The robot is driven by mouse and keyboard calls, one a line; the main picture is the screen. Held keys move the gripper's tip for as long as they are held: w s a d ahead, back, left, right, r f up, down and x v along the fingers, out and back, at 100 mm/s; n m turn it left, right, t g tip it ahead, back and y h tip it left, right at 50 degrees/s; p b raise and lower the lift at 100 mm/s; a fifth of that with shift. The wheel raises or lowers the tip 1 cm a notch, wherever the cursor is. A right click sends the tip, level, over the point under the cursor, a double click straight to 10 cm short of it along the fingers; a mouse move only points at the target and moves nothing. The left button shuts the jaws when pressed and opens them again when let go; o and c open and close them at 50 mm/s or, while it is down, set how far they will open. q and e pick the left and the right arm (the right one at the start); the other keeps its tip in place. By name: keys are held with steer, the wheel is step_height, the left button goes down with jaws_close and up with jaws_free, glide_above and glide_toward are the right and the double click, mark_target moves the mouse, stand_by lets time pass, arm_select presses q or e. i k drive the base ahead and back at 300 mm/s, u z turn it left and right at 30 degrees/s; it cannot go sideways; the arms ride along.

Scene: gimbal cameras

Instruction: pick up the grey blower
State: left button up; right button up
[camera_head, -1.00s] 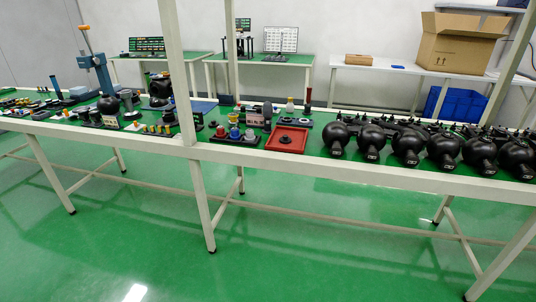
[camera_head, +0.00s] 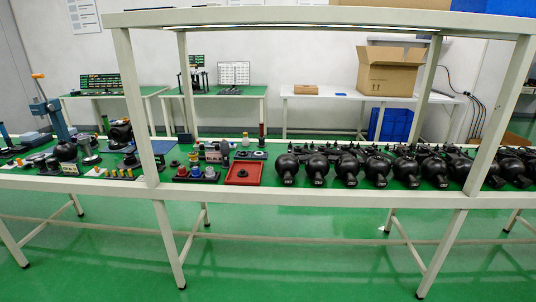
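I cannot make out a grey blower for certain in the head view. Several black round-bodied devices, one of them here (camera_head: 347,172), stand in a row on the right half of the long bench (camera_head: 330,200). Small mixed parts, some grey, crowd the left half and are too small to tell apart. A blue-grey press-like tool (camera_head: 50,118) with an orange handle stands at the far left. Neither of my grippers is in view.
A red tray (camera_head: 260,173) holding a small black part sits mid-bench. White posts (camera_head: 138,110) and a top beam frame the bench. Behind are a white table with a cardboard box (camera_head: 388,72), a blue crate (camera_head: 390,124) and green-topped tables. The green floor in front is clear.

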mark_target(224, 146)
steer(key=z, duration=0.1)
steer(key=k, duration=0.25)
steer(key=z, duration=1.25)
steer(key=i, duration=2.05)
steer(key=u, duration=0.35)
